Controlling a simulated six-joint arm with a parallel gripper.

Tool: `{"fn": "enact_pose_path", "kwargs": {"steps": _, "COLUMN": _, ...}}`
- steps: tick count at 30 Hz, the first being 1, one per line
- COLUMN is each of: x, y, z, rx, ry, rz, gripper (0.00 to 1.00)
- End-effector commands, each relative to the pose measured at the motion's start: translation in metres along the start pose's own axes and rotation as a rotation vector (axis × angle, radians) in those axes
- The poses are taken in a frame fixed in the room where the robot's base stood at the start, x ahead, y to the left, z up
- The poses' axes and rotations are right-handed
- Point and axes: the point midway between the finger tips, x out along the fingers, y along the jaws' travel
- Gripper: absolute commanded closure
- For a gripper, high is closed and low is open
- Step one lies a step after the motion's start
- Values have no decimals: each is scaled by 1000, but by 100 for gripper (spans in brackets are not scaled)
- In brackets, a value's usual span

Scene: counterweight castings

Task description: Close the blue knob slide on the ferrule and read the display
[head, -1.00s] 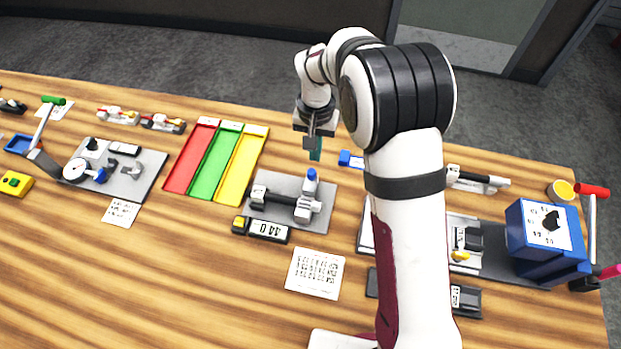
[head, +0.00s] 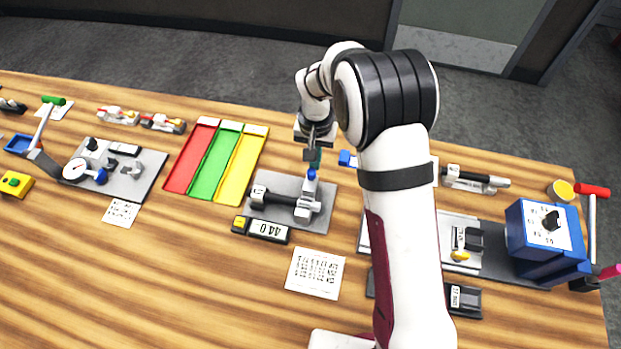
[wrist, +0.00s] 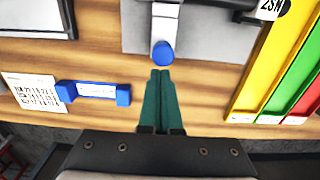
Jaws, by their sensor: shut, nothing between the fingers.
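A dark cylindrical part, likely the ferrule, lies left of the slide (head: 272,196). The display (head: 268,230) in front of the plate shows digits that look like 44.0, seen upside down. My gripper (head: 314,163) is just behind the knob. In the wrist view its green fingers (wrist: 160,75) are together and empty, with tips close to the blue knob (wrist: 163,53); contact cannot be told.
Red, green and yellow trays (head: 240,165) lie left of the plate. A blue-ended block (head: 347,159) lies right of my gripper. A printed card (head: 315,273) lies in front. My arm hides part of the fixture at right.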

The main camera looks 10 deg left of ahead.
Motion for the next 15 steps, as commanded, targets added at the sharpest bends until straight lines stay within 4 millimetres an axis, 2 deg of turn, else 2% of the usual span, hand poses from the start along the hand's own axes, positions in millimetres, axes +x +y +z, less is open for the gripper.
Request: {"fn": "enact_pose_path", "kwargs": {"steps": 15, "x": 0, "y": 0, "z": 3, "rx": 0, "ry": 0, "rz": 0, "gripper": 100}}
